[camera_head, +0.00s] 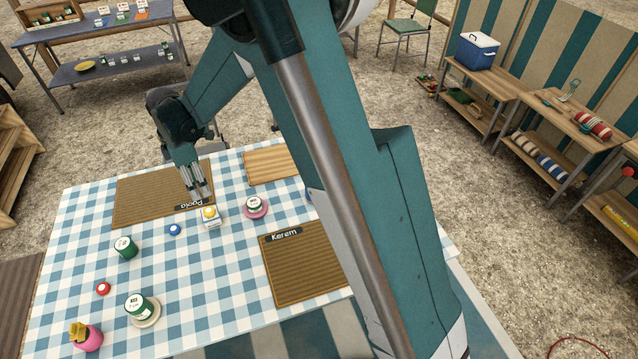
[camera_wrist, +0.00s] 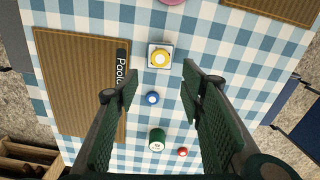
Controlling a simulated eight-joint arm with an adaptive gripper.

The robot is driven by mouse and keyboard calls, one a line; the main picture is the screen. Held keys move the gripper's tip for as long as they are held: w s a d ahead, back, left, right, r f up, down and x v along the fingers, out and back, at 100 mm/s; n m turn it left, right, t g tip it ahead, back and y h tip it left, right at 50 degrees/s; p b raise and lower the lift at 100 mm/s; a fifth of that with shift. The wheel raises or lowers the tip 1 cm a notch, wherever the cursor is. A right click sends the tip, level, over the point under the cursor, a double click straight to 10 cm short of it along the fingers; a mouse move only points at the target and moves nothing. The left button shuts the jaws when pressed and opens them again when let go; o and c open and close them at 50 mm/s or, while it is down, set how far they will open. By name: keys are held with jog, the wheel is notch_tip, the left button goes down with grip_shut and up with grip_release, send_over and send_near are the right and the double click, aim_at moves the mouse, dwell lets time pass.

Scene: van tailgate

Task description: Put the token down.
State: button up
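A yellow round token (camera_head: 209,212) sits on a small white square block (camera_head: 211,223) on the checked cloth; the yellow token (camera_wrist: 160,58) also shows in the wrist view, just beyond my fingertips. A blue token (camera_head: 175,229) lies on the cloth nearby; in the wrist view the blue token (camera_wrist: 152,98) lies below the gap between my fingers. A red token (camera_head: 103,288) lies further toward the lower left. My gripper (camera_head: 197,188) is above the edge of the brown mat labelled Paola (camera_head: 150,195). In the wrist view my gripper (camera_wrist: 160,87) is open, with nothing between its fingers.
A mat labelled Kerem (camera_head: 300,275) lies to the right. A green-and-white tin (camera_head: 254,203) stands on a pink saucer.

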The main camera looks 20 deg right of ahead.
jog(key=s+d+r+m+t, duration=0.2)
jog(key=s+d+r+m, duration=0.35)
jog(key=d+r, duration=0.4)
jog(key=s+d+r+m+t, duration=0.1)
jog(key=s+d+r+m, duration=0.3)
jog(key=s+d+r, duration=0.45)
jog(key=s+d+r+m+t, duration=0.2)
jog(key=s+d+m+t, duration=0.2)
jog(key=s+d+m, duration=0.6)
jog(key=shift+s+d, duration=3.4)
jog(key=shift+s, duration=1.2)
